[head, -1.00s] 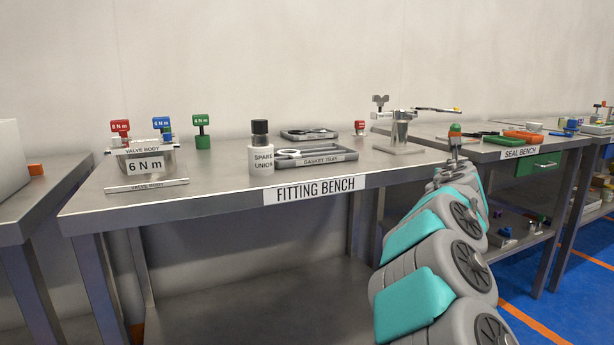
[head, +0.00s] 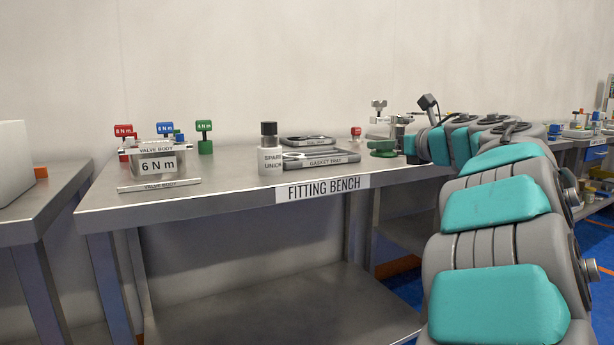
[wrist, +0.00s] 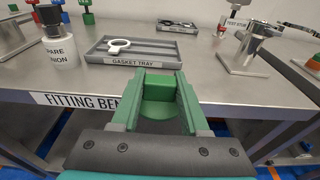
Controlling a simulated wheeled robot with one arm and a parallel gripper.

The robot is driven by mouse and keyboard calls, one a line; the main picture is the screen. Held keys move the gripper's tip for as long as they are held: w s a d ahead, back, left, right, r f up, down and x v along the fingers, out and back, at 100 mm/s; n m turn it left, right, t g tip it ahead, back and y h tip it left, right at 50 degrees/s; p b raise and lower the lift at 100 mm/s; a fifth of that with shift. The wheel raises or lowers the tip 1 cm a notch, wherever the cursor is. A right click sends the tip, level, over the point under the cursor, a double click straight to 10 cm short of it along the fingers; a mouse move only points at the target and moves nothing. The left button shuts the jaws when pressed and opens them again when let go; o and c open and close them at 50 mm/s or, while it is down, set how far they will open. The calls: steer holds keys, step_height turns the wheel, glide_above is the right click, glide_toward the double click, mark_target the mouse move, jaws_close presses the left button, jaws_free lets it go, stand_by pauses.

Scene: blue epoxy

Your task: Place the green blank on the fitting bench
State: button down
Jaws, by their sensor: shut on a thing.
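The green blank (head: 383,151) is held at the end of my arm, at the right part of the fitting bench (head: 225,192) in the head view. In the wrist view the blank (wrist: 158,87) sits between the two fingers of my gripper (wrist: 158,98), which is shut on it. There it appears in front of the gasket tray, over the bench's front edge. Its underside is hidden, and I cannot tell whether it touches the bench top. The bench (wrist: 75,73) carries its name label on the front edge.
The gasket tray (head: 335,160) and the spare union bottle (head: 270,160) stand mid-bench. A metal test stub (wrist: 247,55) stands to the right. The valve body (head: 157,162) and coloured 6 N m and 4 N m tools stand left. Bare top lies between valve body and bottle.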

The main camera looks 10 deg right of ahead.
glide_above(317, 174)
steer(key=shift+d+f, duration=0.15)
steer(key=shift+f, duration=0.55)
steer(key=shift+f+b, duration=0.65)
steer(key=shift+f, duration=1.15)
steer(key=shift+f, duration=0.1)
steer(key=shift+c, duration=2)
jaws_free()
